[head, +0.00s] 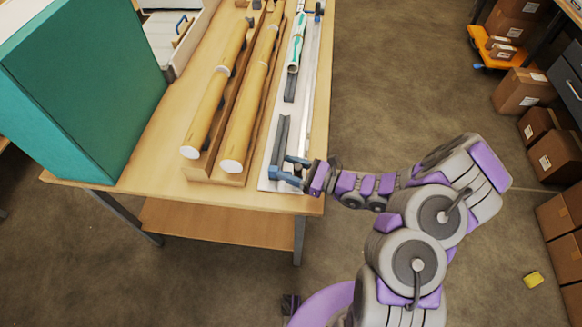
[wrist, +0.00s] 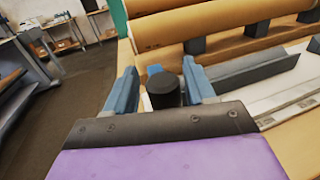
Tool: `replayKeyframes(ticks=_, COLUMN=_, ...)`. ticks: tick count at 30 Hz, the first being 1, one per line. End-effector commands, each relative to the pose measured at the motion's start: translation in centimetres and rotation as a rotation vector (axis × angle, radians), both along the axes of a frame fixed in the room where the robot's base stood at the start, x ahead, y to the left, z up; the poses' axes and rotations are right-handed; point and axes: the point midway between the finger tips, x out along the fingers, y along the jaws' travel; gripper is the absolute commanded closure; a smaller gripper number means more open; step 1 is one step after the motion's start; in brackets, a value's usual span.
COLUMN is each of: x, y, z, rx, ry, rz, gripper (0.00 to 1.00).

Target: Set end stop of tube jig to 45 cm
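The tube jig (head: 307,88) is a long pale base along the table's right edge, with dark grey V-shaped rests (head: 281,137). A white-and-green tube (head: 297,45) lies along its far part. My gripper (head: 290,171) is at the jig's near end. In the wrist view, its two blue fingers (wrist: 160,92) stand apart on either side of a black round knob (wrist: 163,91). Narrow gaps seem to show beside the knob, so I cannot confirm contact. A small blue piece (wrist: 154,70) shows behind the knob, possibly part of the end stop. No scale reading is legible.
Brown cardboard tubes (head: 215,95) lie in a wooden rack (head: 215,176) left of the jig. A large teal box (head: 85,85) stands at the table's left. Cardboard boxes (head: 521,90) line the right side. The floor between is mostly open.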

Motion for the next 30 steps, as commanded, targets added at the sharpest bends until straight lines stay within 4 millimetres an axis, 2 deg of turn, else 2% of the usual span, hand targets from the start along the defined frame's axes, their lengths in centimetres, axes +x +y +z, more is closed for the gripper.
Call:
replayKeyframes(ticks=9, x=0.1, y=-0.1, z=0.0, rx=0.001, ry=-0.001, rz=-0.002, gripper=0.46)
replayKeyframes(ticks=14, x=-0.1, y=-0.9, z=0.1, rx=0.001, ry=0.000, rz=-0.005, gripper=0.46)
replayKeyframes(ticks=20, x=-0.9, y=-3.8, z=0.1, rx=0.000, ry=-0.001, rz=-0.008, gripper=0.46)
replayKeyframes(ticks=30, x=-2.7, y=-9.9, z=0.1, rx=-0.001, ry=0.000, rz=-0.007, gripper=0.46)
